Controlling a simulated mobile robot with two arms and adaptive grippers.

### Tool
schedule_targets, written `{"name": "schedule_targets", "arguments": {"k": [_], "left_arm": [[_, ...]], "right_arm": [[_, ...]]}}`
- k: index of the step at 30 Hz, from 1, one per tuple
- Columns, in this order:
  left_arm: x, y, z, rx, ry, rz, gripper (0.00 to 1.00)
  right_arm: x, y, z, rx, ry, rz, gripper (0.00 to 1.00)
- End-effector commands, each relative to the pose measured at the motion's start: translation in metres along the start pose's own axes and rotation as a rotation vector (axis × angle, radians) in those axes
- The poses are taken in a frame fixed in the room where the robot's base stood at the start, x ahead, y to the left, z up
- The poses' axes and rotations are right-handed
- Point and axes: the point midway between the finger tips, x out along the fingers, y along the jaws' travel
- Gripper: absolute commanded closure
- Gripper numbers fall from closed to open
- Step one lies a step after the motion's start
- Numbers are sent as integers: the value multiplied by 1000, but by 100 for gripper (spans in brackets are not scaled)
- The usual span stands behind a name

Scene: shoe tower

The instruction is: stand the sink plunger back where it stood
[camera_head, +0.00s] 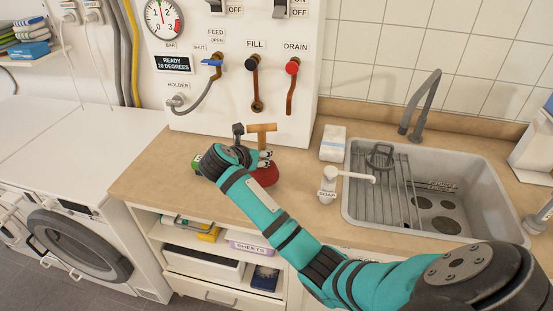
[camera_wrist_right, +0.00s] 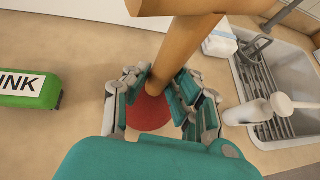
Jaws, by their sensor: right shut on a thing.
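The sink plunger has a wooden handle with a T-shaped top (camera_head: 262,128) and a red cup (camera_head: 267,175). In the right wrist view its handle (camera_wrist_right: 184,45) rises between my fingers, with the red cup (camera_wrist_right: 148,112) below them. My right gripper (camera_head: 262,160) is shut on the handle, just above the cup. The plunger is roughly upright at the counter, left of the sink. I cannot tell whether the cup touches the counter. A green block (camera_wrist_right: 28,88) with a white label reading "INK", partly cut off, lies left of the gripper. My left gripper is not in view.
The sink (camera_head: 440,170) with a rack is at the right. A white soap dispenser (camera_head: 328,186) and a white packet (camera_head: 333,143) stand between plunger and sink. The valve panel (camera_head: 230,100) stands behind. The counter's left front part (camera_head: 150,180) is clear.

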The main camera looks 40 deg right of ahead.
Motion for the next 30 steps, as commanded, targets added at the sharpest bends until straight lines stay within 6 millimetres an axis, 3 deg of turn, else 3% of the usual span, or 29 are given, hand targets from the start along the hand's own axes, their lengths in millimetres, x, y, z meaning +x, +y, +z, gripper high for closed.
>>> {"name": "schedule_targets", "arguments": {"k": [6,12,18,19,23,24,30], "left_arm": [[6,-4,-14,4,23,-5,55],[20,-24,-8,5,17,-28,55],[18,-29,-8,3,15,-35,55],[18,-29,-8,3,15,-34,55],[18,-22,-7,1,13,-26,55],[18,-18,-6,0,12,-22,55],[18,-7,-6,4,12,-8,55]], "right_arm": [[7,-4,-8,-3,-2,0,100],[22,-12,-30,-2,-4,-1,100],[21,-12,-30,1,1,0,100],[21,-12,-31,-1,3,-1,75],[21,-12,-31,-1,2,-1,58],[21,-12,-31,-1,2,-1,54],[21,-12,-30,-1,1,0,54]]}}
